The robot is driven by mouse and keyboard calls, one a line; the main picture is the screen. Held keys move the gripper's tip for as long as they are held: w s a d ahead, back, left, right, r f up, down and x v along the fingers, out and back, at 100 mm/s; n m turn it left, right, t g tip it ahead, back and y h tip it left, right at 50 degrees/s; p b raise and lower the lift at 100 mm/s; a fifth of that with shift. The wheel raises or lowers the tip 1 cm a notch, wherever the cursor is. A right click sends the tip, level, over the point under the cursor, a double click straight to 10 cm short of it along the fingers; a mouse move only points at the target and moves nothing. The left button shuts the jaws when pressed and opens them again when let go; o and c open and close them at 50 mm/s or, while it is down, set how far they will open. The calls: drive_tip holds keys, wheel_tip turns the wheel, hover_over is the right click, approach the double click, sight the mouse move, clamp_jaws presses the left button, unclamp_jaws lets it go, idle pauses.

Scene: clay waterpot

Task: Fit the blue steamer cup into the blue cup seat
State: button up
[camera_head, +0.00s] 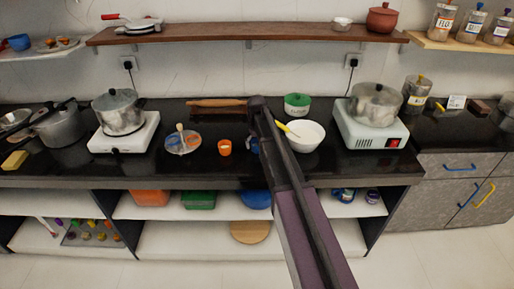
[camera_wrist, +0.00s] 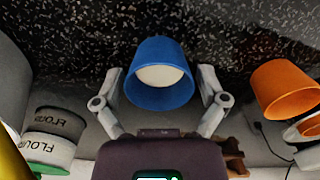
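The blue steamer cup (camera_wrist: 158,75) is between the two fingers of my gripper (camera_wrist: 160,80) in the wrist view, its round mouth toward the camera and its inside pale. The fingers are spread on either side of it, with what look like narrow gaps. In the head view the blue cup (camera_head: 252,145) shows on the dark counter, partly hidden by my arm. A round tray (camera_head: 183,143) with orange and blue parts lies to its left; I cannot make out the blue cup seat clearly. The tray is partly visible at the wrist view's right edge (camera_wrist: 307,132).
An orange cup (camera_head: 224,147) stands between the tray and the blue cup. A white bowl (camera_head: 305,137), a green-lidded pot (camera_head: 297,104) and a rolling pin (camera_head: 216,103) are nearby. Stoves with pots stand at left (camera_head: 124,137) and right (camera_head: 370,133). A shelf (camera_head: 245,35) runs above.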

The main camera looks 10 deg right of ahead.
drive_tip(key=c, duration=0.5)
drive_tip(key=shift+o, duration=0.2)
drive_tip(key=shift+r, duration=0.15)
wheel_tip(320, 180, up, 4)
drive_tip(key=p, duration=0.4)
drive_tip(key=s+p, duration=0.1)
drive_tip(key=s, duration=1.5)
drive_tip(key=shift+a+r, duration=0.15)
drive_tip(key=shift+r, duration=0.2)
